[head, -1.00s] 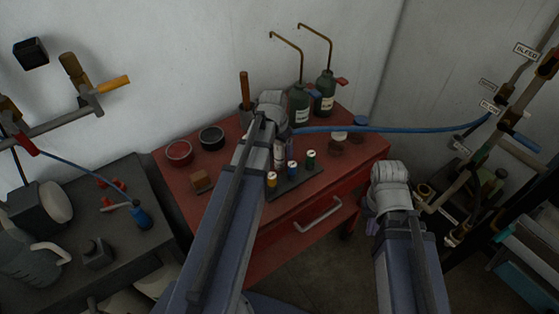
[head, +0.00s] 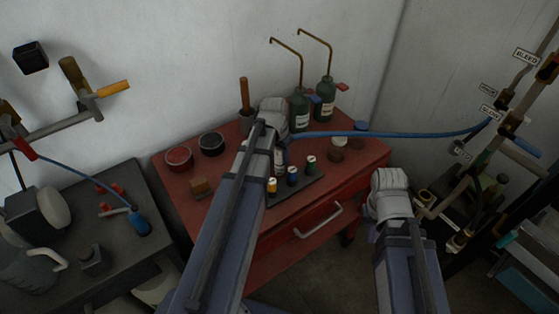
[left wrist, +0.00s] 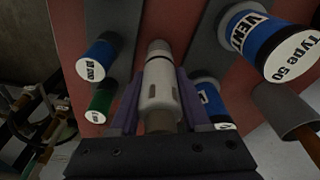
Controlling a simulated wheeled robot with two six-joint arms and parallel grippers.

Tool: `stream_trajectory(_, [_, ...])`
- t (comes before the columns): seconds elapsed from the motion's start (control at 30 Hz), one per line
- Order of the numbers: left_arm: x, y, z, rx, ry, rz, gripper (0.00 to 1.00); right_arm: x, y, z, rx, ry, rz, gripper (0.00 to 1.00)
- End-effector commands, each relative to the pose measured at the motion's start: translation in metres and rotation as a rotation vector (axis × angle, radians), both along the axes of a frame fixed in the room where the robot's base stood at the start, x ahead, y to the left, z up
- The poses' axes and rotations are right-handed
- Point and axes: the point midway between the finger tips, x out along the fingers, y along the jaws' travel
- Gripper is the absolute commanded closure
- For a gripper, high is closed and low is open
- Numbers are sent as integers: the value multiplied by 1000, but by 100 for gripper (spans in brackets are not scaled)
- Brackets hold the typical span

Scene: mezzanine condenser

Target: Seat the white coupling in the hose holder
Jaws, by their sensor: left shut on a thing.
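The white coupling (left wrist: 158,78) is held between the purple fingers of my left gripper (left wrist: 160,105) in the left wrist view. In the head view my left gripper is over the red cart top, mostly hidden behind my own wrist. A blue hose (head: 385,134) runs from near it to the right. A dark strip (head: 312,187) on the cart carries yellow, blue and green canisters. I cannot tell which part is the hose holder, or whether the coupling touches it. My right gripper (head: 373,234) hangs right of the cart; its fingers are mostly hidden.
Two green bottles with bent spouts (head: 299,108) stand at the back of the red cart (head: 225,215). Red (head: 179,157) and black (head: 211,143) bowls sit left. A dark bench (head: 60,250) is at left; labelled pipework (head: 490,130) is at right.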

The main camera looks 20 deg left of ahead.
Motion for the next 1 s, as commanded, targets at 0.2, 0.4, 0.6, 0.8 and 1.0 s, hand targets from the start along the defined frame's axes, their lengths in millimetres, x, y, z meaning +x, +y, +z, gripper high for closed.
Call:
stream_trajectory(0.2, [0, 0, 0, 0, 0, 0, 100, 0, 0, 0, 0, 0, 0, 100])
stream_trajectory(0.4, [0, 0, 0, 0, 0, 0, 100, 0, 0, 0, 0, 0, 0, 100])
stream_trajectory(0.6, [0, 0, 1, 0, 0, 0, 100, 0, 0, 1, 0, 0, 0, 100])
stream_trajectory(0.8, [0, 0, 12, 0, 0, 0, 100, 0, 0, 12, 0, 0, 0, 100])
stream_trajectory(1.0, [0, 0, 36, 0, 0, 0, 100, 0, 0, 36, 0, 0, 0, 100])
